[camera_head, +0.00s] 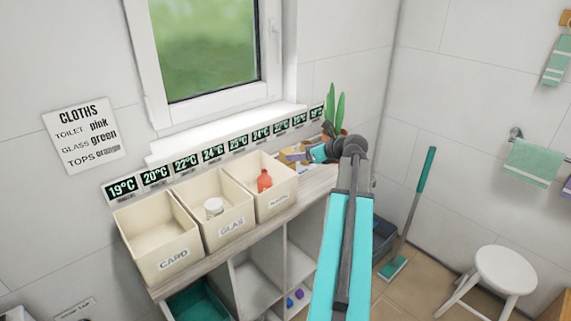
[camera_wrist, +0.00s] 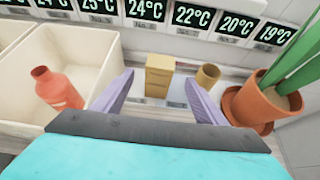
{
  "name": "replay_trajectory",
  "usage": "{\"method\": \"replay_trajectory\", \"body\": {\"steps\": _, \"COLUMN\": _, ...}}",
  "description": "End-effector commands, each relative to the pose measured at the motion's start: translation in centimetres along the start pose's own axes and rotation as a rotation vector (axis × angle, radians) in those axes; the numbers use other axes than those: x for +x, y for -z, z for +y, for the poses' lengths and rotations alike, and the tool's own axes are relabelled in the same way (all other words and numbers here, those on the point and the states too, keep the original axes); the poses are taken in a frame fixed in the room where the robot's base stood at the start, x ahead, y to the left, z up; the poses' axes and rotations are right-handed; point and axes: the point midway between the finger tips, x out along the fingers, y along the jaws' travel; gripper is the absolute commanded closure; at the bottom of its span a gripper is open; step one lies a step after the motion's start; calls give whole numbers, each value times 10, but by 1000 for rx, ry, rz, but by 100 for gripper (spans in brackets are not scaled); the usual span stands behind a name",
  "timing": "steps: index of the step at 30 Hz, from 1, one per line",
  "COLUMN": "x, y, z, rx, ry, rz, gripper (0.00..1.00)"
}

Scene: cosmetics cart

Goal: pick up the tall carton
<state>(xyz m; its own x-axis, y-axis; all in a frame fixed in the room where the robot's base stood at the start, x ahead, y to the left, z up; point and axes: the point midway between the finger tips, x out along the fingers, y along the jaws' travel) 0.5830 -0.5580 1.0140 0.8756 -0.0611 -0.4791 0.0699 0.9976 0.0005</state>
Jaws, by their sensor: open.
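A tan, upright carton (camera_wrist: 159,76) with darker bands stands on the counter top in the wrist view, against the wall side. My gripper (camera_wrist: 157,88) is open, its two purple fingers spread wide. The carton shows between the fingertips in the picture, a little beyond them, and no contact shows. In the head view my gripper (camera_head: 298,156) is over the right end of the shelf unit, where a small tan shape is partly hidden. I cannot tell from there which object it is.
A short tan cylinder (camera_wrist: 207,75) stands right of the carton, close to the right finger. A potted plant (camera_wrist: 262,103) is farther right. A cream bin (camera_wrist: 90,55) with a red bottle (camera_wrist: 57,88) is at left. Temperature labels (camera_head: 211,154) line the wall.

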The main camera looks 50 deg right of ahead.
Motion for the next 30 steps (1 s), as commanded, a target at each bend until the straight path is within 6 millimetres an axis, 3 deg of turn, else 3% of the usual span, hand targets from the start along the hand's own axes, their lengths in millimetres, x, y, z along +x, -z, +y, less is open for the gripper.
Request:
{"method": "replay_trajectory", "body": {"steps": 7, "x": 30, "y": -1, "z": 0, "rx": 0, "ry": -1, "rz": 1, "gripper": 35}}
{"method": "replay_trajectory", "body": {"steps": 23, "x": 38, "y": -1, "z": 0, "rx": 0, "ry": 0, "rz": 0, "gripper": 35}}
{"method": "replay_trajectory", "body": {"steps": 30, "x": 60, "y": -6, "z": -2, "rx": 0, "ry": -1, "rz": 1, "gripper": 35}}
